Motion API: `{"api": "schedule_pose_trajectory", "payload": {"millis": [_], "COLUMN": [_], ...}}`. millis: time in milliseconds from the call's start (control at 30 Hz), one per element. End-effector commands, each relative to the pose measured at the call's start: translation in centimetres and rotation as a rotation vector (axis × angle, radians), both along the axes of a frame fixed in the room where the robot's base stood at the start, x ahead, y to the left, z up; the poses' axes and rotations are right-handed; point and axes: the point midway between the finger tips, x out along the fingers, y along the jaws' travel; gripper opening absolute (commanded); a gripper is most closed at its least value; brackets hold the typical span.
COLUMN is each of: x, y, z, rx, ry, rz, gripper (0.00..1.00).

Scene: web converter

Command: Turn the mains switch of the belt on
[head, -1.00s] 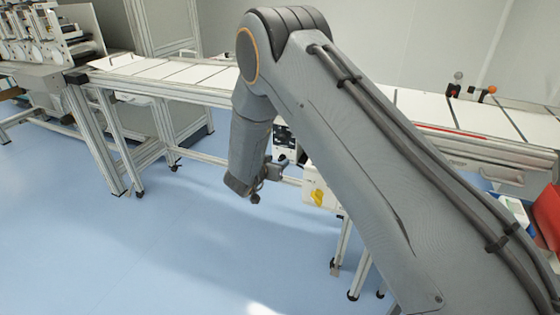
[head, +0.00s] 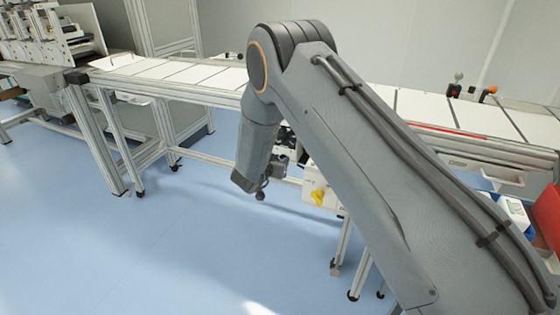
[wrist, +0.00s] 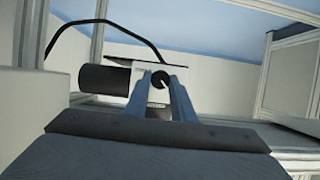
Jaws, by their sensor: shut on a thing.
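In the wrist view, a round black knob with a white line (wrist: 160,80) sits on a pale grey housing (wrist: 118,54); it appears to be the mains switch. The white line slants down to the right. The two blue-grey fingers of my gripper (wrist: 159,74) stand on either side of the knob, shut on it. The fingers partly cover the housing below it. In the head view my wrist hangs in front of the belt (head: 170,69), beside its frame; the fingertips and the knob are hidden there.
A black cylinder (wrist: 104,79) sticks out left of the knob, and a black cable (wrist: 110,23) arches above. Open blue floor (head: 110,240) lies at the front left.

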Motion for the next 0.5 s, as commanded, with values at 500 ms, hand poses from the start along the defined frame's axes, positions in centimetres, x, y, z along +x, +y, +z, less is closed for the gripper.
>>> {"api": "schedule_pose_trajectory", "payload": {"millis": [500], "x": [-0.08], "y": [-0.37], "z": [-0.07], "rx": [0.263], "ry": [-0.097], "rz": [0.000], "gripper": [0.00]}}
